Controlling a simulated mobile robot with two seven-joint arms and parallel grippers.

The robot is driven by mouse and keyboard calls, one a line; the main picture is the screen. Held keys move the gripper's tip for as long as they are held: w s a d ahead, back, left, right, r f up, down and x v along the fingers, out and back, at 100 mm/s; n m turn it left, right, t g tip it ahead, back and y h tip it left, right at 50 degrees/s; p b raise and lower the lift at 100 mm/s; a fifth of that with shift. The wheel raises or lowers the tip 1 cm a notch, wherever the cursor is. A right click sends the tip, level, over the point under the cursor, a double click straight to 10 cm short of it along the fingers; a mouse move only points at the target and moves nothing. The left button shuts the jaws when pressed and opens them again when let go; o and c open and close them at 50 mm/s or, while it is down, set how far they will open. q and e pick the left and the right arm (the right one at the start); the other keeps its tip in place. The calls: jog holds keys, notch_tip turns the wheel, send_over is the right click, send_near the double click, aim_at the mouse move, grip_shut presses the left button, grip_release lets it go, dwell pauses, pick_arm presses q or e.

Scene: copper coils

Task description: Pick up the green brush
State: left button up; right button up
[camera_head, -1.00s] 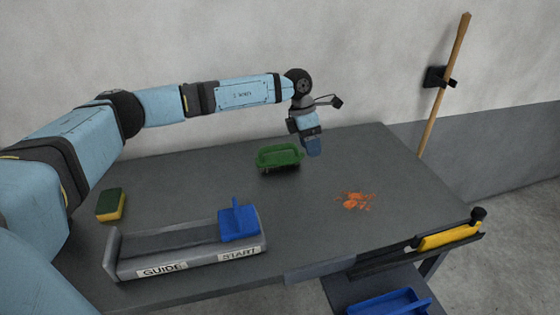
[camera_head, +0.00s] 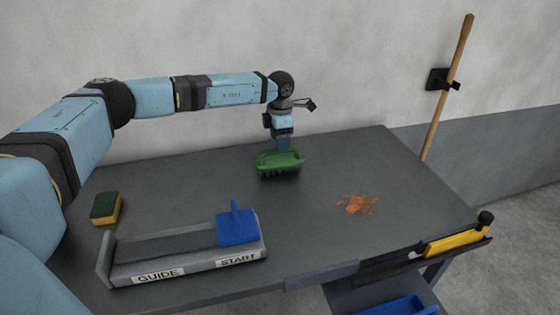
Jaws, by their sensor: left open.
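The green brush (camera_head: 281,160) lies on the dark grey table (camera_head: 200,185) near its back edge, dark bristles down. My left gripper (camera_head: 283,147) points down right at the brush's top, at its far side. Its jaws are open. The fingertips are partly hidden behind the brush's green body, so I cannot tell whether they touch it. My right gripper is not in the view.
A grey tray marked GUIDE and START (camera_head: 190,269) holds a blue tool (camera_head: 237,225) at the front. A yellow-green sponge (camera_head: 106,208) lies at the left. Orange bits (camera_head: 356,205) lie at the right. A yellow-handled tool (camera_head: 455,242) sits at the right edge.

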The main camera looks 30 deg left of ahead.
pick_arm(q)
jog(key=f, duration=0.5)
jog(key=shift+w+a, duration=0.2)
jog(key=shift+w, duration=0.05)
jog(key=c, duration=1.1)
jog(key=shift+o, duration=0.2)
jog(key=shift+r, duration=0.1)
notch_tip(320, 180, up, 20)
jog(key=shift+p, duration=0.35)
grip_shut()
jog(key=shift+o, duration=0.9)
grip_release()
jog(key=shift+d, duration=0.1)
jog(key=shift+c, duration=0.2)
